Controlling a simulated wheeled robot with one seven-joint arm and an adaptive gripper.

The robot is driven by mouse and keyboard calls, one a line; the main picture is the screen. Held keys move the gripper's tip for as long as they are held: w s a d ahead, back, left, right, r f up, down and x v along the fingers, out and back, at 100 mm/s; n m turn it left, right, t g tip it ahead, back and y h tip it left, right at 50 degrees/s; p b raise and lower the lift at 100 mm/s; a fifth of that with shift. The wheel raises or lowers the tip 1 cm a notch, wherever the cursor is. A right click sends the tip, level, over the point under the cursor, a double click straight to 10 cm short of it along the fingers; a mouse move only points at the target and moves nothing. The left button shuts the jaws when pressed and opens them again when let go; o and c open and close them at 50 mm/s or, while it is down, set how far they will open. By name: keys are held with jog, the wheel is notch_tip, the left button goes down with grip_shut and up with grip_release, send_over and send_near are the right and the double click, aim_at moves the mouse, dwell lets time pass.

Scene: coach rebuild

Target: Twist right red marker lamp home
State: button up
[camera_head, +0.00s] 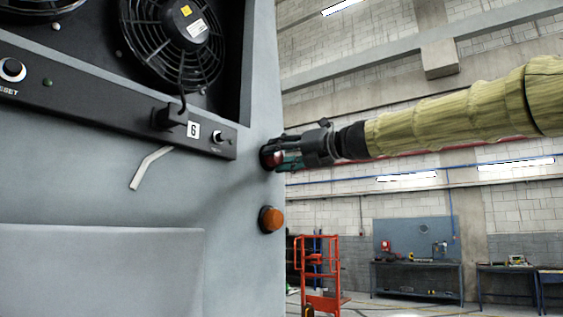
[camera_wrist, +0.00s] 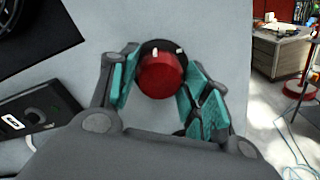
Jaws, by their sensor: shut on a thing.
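The red marker lamp (camera_wrist: 161,76) sits at the coach's grey rear panel (camera_wrist: 218,22), in a dark round base. In the head view the lamp (camera_head: 267,157) is mostly hidden behind my fingers, near the panel's right edge. My gripper (camera_head: 284,158) comes in from the right and is shut on the lamp. In the wrist view my gripper's teal finger pads (camera_wrist: 155,88) lie on both sides of the red lens. Two small pale marks show at the base's upper rim. Whether the lamp is fully seated cannot be told.
An orange lamp (camera_head: 271,219) is just below on the same panel. To the left are a black control strip (camera_head: 110,103), a fan (camera_head: 172,40) and a bent pale lever (camera_head: 150,167). Open workshop lies right, with a red trolley (camera_head: 318,275) and workbench (camera_head: 417,268).

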jog(key=shift+a+m+b, duration=0.1)
jog(key=shift+m+b, duration=0.2)
jog(key=shift+m, duration=0.5)
jog(key=m+p, duration=0.1)
jog(key=m, duration=0.2)
jog(key=shift+r+p, duration=0.15)
jog(key=shift+p, duration=0.25)
jog(key=m+p, duration=0.3)
jog(key=m, duration=0.2)
jog(key=shift+m, duration=0.3)
jog(key=o, duration=0.9)
jog(key=shift+w, duration=0.1)
jog(key=shift+o, duration=0.5)
jog(key=shift+w+a+f, duration=0.1)
jog(key=shift+a+f, duration=0.1)
jog(key=shift+d, duration=0.3)
jog(key=shift+f+m, duration=0.25)
jog(key=shift+m, duration=0.05)
